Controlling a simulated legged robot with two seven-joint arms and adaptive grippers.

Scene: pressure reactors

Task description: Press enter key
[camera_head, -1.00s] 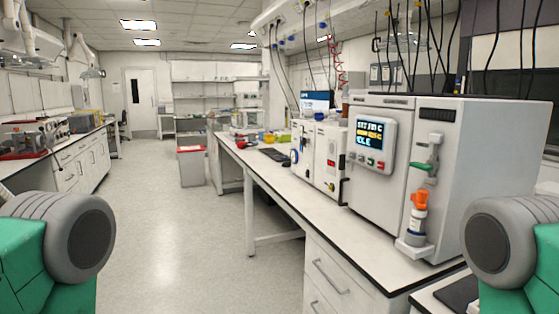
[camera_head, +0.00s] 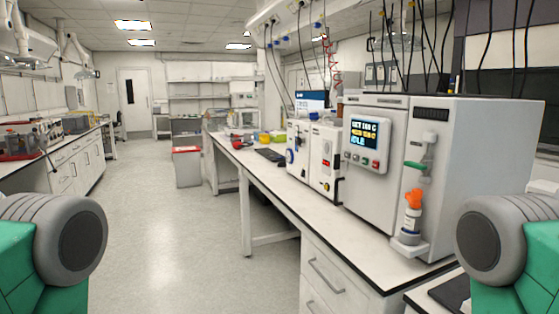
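No key marked enter can be read in this view. A dark, flat, keyboard-like object (camera_head: 269,156) lies on the long white bench, small and far off, and its keys cannot be told apart. Neither gripper is in view; only my rounded grey joints and green arm parts show at the lower left and lower right.
The white bench (camera_head: 283,205) runs along the right, with drawers (camera_head: 328,284) at its near end. A red-topped bin (camera_head: 187,168) stands on the floor. The aisle floor (camera_head: 170,245) is clear. A dark flat object (camera_head: 450,293) lies at the lower right.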

